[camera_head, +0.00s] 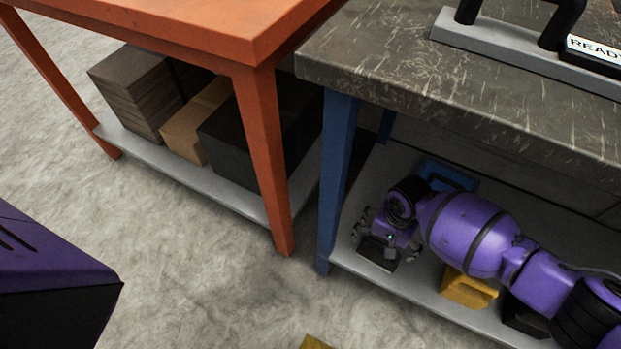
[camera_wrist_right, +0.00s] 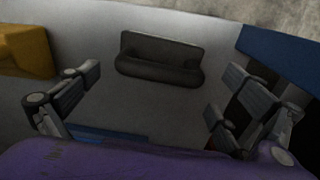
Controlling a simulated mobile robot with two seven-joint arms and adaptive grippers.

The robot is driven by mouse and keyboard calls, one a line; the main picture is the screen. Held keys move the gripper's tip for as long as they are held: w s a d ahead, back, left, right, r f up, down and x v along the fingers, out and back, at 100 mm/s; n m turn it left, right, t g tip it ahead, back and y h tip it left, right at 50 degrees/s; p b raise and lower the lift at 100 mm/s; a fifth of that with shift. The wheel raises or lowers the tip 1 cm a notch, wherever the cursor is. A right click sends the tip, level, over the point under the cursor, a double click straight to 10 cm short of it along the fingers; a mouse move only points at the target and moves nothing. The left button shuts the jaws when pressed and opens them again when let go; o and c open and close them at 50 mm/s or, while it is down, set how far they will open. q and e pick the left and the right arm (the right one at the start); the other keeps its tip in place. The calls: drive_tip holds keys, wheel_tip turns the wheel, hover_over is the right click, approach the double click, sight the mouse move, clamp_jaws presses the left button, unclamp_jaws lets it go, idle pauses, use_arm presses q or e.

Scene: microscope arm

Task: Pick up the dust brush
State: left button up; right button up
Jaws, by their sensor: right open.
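A dark block-like object, which looks like the dust brush (camera_head: 378,256), lies on the grey lower shelf of the blue-legged bench, near the shelf's front edge. In the right wrist view the brush (camera_wrist_right: 160,62) shows whole, with a flat upright back and a rounded front. My right gripper (camera_head: 388,240) is open above it, fingers spread to either side. In the wrist view the fingers (camera_wrist_right: 165,85) stand left and right of the brush, with clear gaps and no visible contact. My left gripper is not in view.
A yellow object (camera_head: 467,288), a black object (camera_head: 525,318) and a blue item (camera_head: 447,174) share the shelf (camera_head: 405,290). The blue leg (camera_head: 337,180) stands close left of my right gripper. The worktop (camera_head: 450,95) overhangs the shelf. An orange table (camera_head: 190,40) is at left.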

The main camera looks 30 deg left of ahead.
sight(379, 253)
drive_tip(key=f+b, duration=0.3)
drive_tip(key=f, duration=0.3)
drive_tip(key=shift+s+b, duration=0.2)
drive_tip(key=shift+b, duration=0.1)
drive_tip(key=shift+f, duration=0.4)
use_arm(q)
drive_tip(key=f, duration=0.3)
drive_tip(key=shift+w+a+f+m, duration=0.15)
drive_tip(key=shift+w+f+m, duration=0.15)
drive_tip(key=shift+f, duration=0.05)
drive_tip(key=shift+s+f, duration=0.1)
use_arm(e)
drive_tip(key=c, duration=1.1)
drive_tip(key=shift+r, duration=0.15)
